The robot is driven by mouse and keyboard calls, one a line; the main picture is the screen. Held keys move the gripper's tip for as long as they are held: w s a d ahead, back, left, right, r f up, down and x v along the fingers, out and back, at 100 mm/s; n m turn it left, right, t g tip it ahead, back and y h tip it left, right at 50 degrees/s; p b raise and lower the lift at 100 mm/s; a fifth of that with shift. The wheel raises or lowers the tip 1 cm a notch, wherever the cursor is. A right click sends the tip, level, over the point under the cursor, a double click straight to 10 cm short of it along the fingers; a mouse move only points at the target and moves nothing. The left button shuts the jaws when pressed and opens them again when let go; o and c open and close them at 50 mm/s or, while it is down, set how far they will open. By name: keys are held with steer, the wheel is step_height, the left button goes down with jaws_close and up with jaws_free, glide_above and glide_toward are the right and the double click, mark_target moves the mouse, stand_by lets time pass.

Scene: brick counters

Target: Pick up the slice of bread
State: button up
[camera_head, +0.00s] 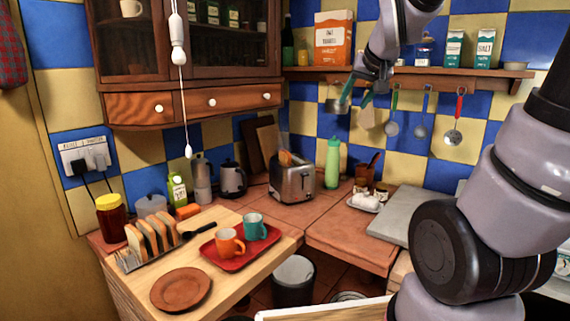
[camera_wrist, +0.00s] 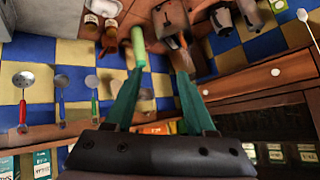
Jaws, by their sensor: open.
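Several slices of bread (camera_head: 152,235) stand upright in a metal rack (camera_head: 127,262) on the wooden counter at left in the head view. Another browned slice (camera_head: 286,158) sticks out of the silver toaster (camera_head: 296,183) in the back corner. My gripper (camera_head: 356,97) is raised by the back wall, right of and above the toaster. Its teal fingers (camera_wrist: 160,78) are apart with nothing between them, well away from the bread.
A red tray (camera_head: 262,260) with two mugs and a brown plate (camera_head: 181,290) share the wooden counter. A green bottle (camera_head: 332,163) stands right of the toaster. The shelf (camera_head: 400,76) with hanging utensils is close to my gripper; a cabinet (camera_head: 190,105) hangs left.

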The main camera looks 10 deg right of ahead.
mark_target(290, 156)
steer(key=w+a+f+n+t, duration=0.15)
steer(key=w+f, duration=0.35)
steer(key=w, duration=0.7)
steer(key=w+f+n+t, duration=0.2)
steer(key=w+f+t, duration=0.15)
steer(key=w, duration=0.85)
steer(key=w+a+f+n+t+y, duration=0.1)
steer(key=w+a+f+y, duration=0.15)
steer(key=f, duration=0.35)
steer(key=w+a+f+n+t+y, duration=0.1)
steer(key=w+a+f+n, duration=0.15)
steer(key=f, duration=0.45)
steer(key=w+a+f+t+y, duration=0.1)
steer(key=w+a+f+y, duration=0.1)
steer(key=w+f, duration=0.3)
steer(key=x, duration=0.3)
steer(key=f+x, duration=0.1)
steer(key=x, duration=0.5)
steer(key=shift+a+f, duration=0.1)
steer(key=shift+f, duration=0.2)
steer(key=shift+s, duration=0.1)
steer(key=shift+c, duration=0.3)
jaws_close()
